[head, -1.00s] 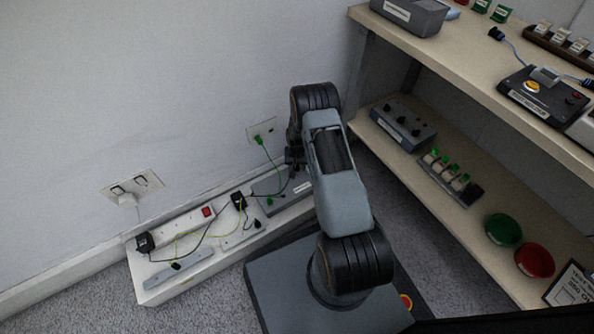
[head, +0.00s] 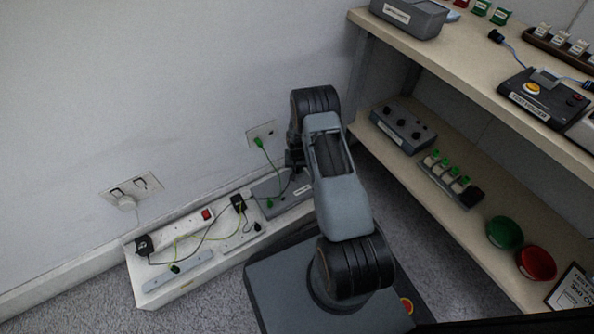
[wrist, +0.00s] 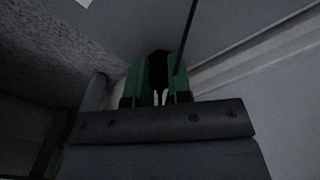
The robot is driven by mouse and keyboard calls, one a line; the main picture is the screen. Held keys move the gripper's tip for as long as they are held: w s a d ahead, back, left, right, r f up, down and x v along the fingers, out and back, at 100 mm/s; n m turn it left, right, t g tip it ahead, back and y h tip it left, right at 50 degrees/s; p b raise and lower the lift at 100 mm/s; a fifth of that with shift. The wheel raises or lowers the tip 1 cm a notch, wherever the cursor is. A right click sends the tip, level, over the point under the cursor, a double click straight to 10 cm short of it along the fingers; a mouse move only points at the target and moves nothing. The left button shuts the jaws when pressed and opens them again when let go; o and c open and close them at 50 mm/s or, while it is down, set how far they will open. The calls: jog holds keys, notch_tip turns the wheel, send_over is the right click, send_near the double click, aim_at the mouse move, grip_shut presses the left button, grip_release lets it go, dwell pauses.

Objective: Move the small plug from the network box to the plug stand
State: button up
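The low grey box (head: 264,187) with a white label, apparently the network box, lies on the white ledge by the wall. A green plug (head: 258,142) sits in the wall socket. Its thin green cable runs down to another small green plug (head: 270,203) on the grey box. My gripper (head: 293,160) is near the wall, above the grey box's right part, its tips mostly hidden by my arm. In the wrist view, the green fingers (wrist: 158,75) flank a dark thing, and a thin dark cable crosses by the right finger. Whether they grip it is unclear. I cannot identify the plug stand.
A white power strip (head: 180,226) with a red switch, black adapters and loose cables lies left on the white ledge (head: 165,294). The shelf unit (head: 456,72) stands close on the right, holding devices and red and green bowls. Carpet is open at lower left.

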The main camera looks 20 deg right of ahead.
grip_shut()
jog(key=shift+r+p, duration=0.4)
jog(key=shift+r, duration=0.45)
dwell(1.0)
jog(key=shift+r+p, duration=1.05)
jog(key=shift+r, duration=0.6)
